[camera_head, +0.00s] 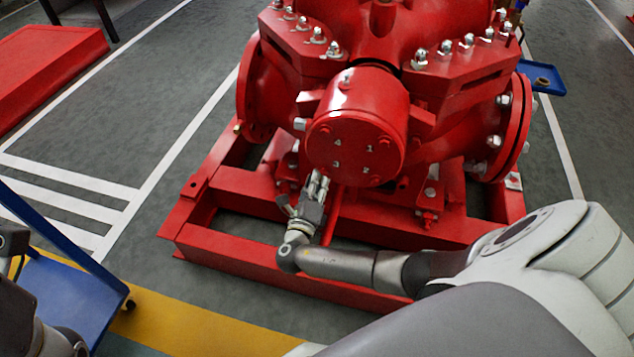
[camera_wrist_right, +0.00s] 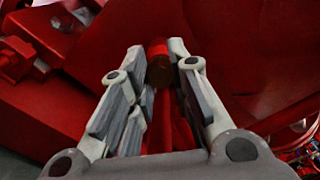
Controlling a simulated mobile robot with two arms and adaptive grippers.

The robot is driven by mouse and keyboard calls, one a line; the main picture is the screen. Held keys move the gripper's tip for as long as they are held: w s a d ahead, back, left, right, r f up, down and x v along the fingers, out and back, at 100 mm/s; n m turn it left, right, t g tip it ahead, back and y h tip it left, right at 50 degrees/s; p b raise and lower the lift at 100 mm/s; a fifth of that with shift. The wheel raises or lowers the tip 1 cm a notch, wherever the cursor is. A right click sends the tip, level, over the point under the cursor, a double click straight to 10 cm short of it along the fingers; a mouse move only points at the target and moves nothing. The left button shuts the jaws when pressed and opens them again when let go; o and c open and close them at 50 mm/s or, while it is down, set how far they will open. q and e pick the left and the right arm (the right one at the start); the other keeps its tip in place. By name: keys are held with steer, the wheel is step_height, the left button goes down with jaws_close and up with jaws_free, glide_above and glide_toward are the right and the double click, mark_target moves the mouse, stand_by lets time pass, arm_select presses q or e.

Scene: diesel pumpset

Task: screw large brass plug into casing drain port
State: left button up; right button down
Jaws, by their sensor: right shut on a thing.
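My right gripper (camera_head: 318,186) is just below the round red end cover (camera_head: 357,130) of the pump casing, with its fingers pointing up toward the cover's lower edge. In the right wrist view the two fingers (camera_wrist_right: 162,60) close around a small cylinder with a brownish round end, which I take to be the large brass plug (camera_wrist_right: 159,72). Its far side looks reddish and merges with the red casing (camera_wrist_right: 130,35) behind. The drain port is hidden, and I cannot tell whether the plug touches it. My left gripper does not show.
The red base frame (camera_head: 262,269) runs below and in front of the pump. A blue cart (camera_head: 70,296) stands at lower left, and a small blue tray (camera_head: 549,84) is at upper right. Bolted flanges flank the casing. Open floor lies to the left.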

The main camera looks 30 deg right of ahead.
steer(key=shift+r+p, duration=0.1)
steer(key=shift+p, duration=0.2)
steer(key=shift+p, duration=0.35)
steer(key=m, duration=2.4)
steer(key=shift+w+r, duration=0.1)
steer(key=shift+w, duration=0.05)
steer(key=c, duration=1.5)
jaws_free()
steer(key=shift+o, duration=0.2)
